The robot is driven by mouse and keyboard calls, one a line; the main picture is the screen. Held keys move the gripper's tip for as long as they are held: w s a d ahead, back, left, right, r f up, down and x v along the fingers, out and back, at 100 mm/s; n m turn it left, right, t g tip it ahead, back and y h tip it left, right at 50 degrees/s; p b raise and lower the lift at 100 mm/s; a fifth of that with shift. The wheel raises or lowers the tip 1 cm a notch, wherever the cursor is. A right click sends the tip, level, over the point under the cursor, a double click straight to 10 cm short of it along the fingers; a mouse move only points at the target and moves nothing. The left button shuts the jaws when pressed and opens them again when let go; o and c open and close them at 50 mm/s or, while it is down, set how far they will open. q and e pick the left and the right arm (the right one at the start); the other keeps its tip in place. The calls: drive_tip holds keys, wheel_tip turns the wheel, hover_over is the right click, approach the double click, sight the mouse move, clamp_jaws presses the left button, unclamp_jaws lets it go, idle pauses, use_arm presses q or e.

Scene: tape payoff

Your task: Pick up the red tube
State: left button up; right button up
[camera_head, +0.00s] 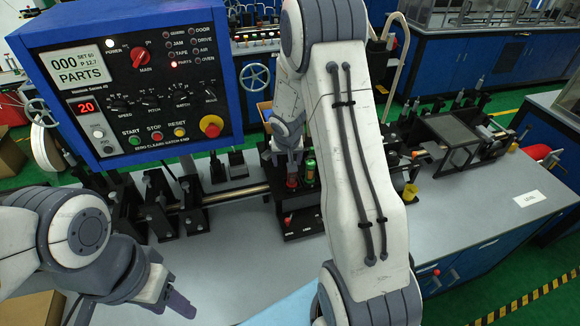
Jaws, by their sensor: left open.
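A small red tube (291,182) stands in a black holder (299,227) near the picture's centre. A green tube (310,172) with an orange band stands just right of it. My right gripper (289,160) points down right above the red tube, at its upper end; its fingers are small and partly hidden, so I cannot tell whether they touch it. My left gripper (180,303) is open and empty, low over the grey table at the lower left, well away from the tubes.
A blue control panel (132,80) with knobs and buttons stands at the upper left. A black machine with a metal rail (235,193) runs along the bench. A yellow cup (410,192) is right of my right arm.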

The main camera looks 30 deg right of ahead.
drive_tip(key=b, duration=0.1)
hover_over(291, 182)
drive_tip(key=shift+m, duration=0.3)
drive_tip(key=f, duration=0.4)
drive_tip(key=shift+w+d+f, duration=0.2)
drive_tip(key=shift+d+f, duration=0.1)
drive_tip(key=shift+f, duration=0.05)
drive_tip(key=shift+b+x, duration=0.8)
drive_tip(key=shift+x, duration=2.3)
clamp_jaws()
